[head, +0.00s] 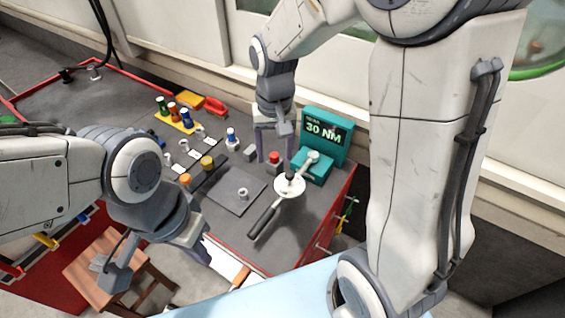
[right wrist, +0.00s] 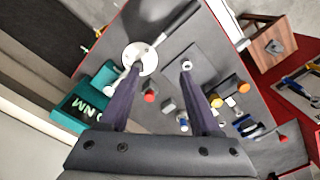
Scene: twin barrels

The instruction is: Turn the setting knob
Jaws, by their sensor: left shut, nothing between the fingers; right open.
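A teal tester (head: 326,140) reading "30 NM" stands at the back right of the grey bench top, and shows at the left of the right wrist view (right wrist: 88,98). A torque wrench with a white round head (head: 290,186) and dark handle (head: 263,222) lies in front of it; the head also shows in the right wrist view (right wrist: 141,56). I cannot tell for sure which part is the setting knob. My right gripper (head: 274,152) is open and empty, pointing down above the bench beside the tester and wrench head. My left gripper (head: 203,255) is shut and empty, low at the bench's front edge.
A red knob on a grey block (head: 274,157) stands beside the wrench. A grey plate with a metal nut (head: 243,194) lies left of it. Several coloured sockets (head: 174,113) stand farther back left.

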